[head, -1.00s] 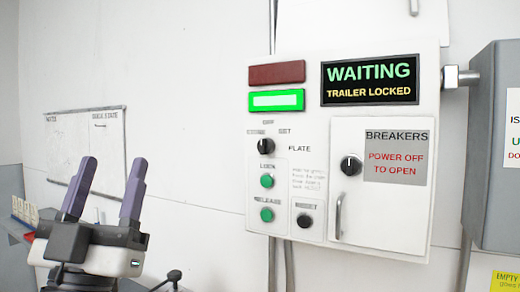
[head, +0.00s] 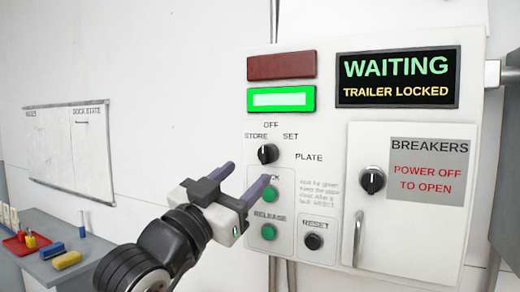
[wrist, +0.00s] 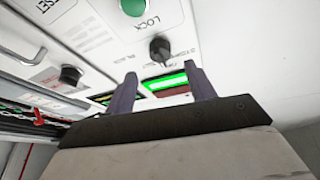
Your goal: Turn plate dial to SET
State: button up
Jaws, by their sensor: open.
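The plate dial (head: 267,154) is a black knob on the white control panel, with OFF above it, STORE at upper left, SET at upper right and PLATE to the right. A small light mark shows on the knob, but which label it points at is hard to tell. My gripper (head: 245,180) is open and empty, just below and left of the dial in the head view, its purple fingers partly covering the LOCK label. In the wrist view the dial (wrist: 160,49) sits beyond and between the fingertips (wrist: 161,80), apart from them.
Green LOCK (head: 270,194) and RELEASE (head: 268,232) buttons and a black RESET knob (head: 313,241) lie below the dial. A breaker door (head: 411,235) with its own knob (head: 372,180) and a protruding handle (head: 358,239) is to the right. The display (head: 397,78) reads WAITING, TRAILER LOCKED.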

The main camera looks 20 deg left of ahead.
aim_at(262, 160)
jog(key=p+x, duration=0.2)
jog(key=x, duration=0.4)
jog(key=shift+w+r, duration=0.1)
jog(key=shift+w, duration=0.05)
jog(key=shift+c, duration=0.2)
jog(key=c, duration=0.9)
